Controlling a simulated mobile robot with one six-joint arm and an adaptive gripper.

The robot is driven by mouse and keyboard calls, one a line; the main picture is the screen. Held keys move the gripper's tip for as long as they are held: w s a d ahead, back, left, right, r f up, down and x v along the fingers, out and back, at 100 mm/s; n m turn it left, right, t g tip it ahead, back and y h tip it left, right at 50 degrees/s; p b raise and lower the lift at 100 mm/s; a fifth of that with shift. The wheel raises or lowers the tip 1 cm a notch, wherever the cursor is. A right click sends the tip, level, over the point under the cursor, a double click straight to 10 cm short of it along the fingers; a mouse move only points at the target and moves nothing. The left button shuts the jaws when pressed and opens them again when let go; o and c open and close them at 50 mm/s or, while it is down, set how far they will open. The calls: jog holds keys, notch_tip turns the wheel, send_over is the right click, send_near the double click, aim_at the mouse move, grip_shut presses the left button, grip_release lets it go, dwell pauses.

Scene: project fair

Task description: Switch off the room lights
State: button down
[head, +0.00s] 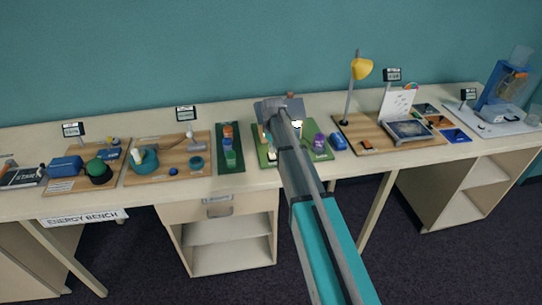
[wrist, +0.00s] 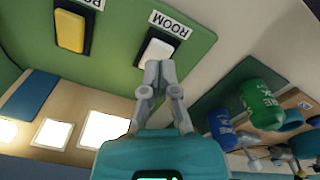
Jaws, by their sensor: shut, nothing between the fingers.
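A white rocker switch (wrist: 157,50) on a dark base sits on a green panel (wrist: 115,40) in the wrist view, beside a label reading ROOM (wrist: 170,24). My gripper (wrist: 159,72) is shut and empty. Its fingertips overlap the lower edge of the white switch in that view; I cannot tell whether they touch it. In the head view my gripper (head: 277,108) is over the green board (head: 266,157) at the middle of the bench, and my arm hides part of that board. The switch cannot be made out there.
A yellow switch (wrist: 71,31) with a cut-off label is left of the white one. Bright white squares (wrist: 54,133) glow on a tan surface. Green (wrist: 262,106) and blue (wrist: 222,130) cylinders are at right. In the head view a yellow lamp (head: 361,69) stands right of my arm.

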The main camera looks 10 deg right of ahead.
aim_at(273, 157)
jog(key=shift+f+b, duration=1.25)
dwell(1.1)
jog(key=shift+r, duration=0.2)
jog(key=shift+r+p, duration=3.35)
jog(key=shift+p, duration=0.2)
jog(key=s+m, duration=0.6)
jog(key=s, duration=2.3)
jog(key=shift+a, duration=0.1)
